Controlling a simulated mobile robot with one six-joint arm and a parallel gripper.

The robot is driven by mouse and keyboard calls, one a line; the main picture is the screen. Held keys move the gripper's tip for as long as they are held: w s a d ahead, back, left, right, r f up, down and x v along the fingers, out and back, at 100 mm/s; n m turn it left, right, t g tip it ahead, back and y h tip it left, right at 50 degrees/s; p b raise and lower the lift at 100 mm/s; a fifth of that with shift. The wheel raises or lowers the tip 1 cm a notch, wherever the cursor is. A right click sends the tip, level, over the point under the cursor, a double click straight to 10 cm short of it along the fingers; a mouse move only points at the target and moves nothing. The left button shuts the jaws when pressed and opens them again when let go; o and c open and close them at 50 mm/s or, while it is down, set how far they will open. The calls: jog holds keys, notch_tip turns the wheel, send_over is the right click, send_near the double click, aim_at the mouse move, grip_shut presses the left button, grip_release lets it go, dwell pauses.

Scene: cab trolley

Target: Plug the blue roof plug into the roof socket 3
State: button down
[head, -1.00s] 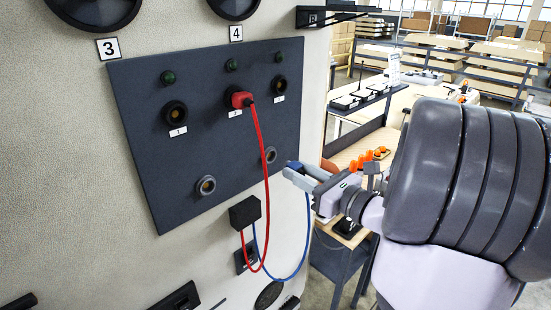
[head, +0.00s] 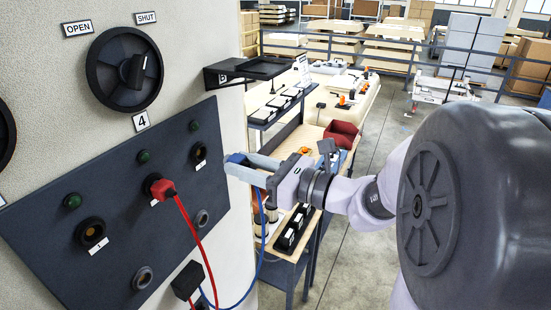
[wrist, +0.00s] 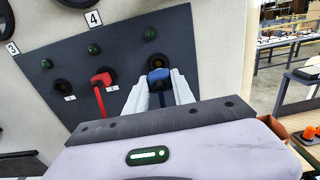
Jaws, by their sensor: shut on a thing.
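My gripper (head: 234,166) is shut on the blue roof plug (wrist: 160,79), which sits between the two pale fingers in the wrist view. Its blue cable hangs below in the head view. The roof socket 3 (head: 199,153) is the empty dark round socket at the right end of the panel's upper row. In the wrist view its dark ring (wrist: 157,61) shows just behind and above the plug. In the head view the gripper is right of the socket, at about its height, with a visible gap. The plug's front end is hidden in the wrist view.
A red plug (head: 162,189) with a red cable sits in the middle socket of the dark panel (head: 118,215). An empty socket (head: 91,232) is to its left. A black box (head: 187,280) with the cables is below. A small shelf (head: 252,69) juts out above right.

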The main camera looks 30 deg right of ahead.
jog(key=shift+s+a, duration=0.1)
jog(key=shift+a, duration=0.15)
jog(key=shift+p+x, duration=0.55)
jog(key=shift+x, duration=2.35)
jog(key=shift+w+a, duration=0.25)
jog(key=shift+w, duration=0.15)
dwell(0.4)
jog(key=c, duration=1)
grip_release()
jog(key=shift+b, duration=0.3)
jog(key=b+v, duration=0.4)
jog(key=v, duration=1.3)
jog(key=shift+d, duration=0.15)
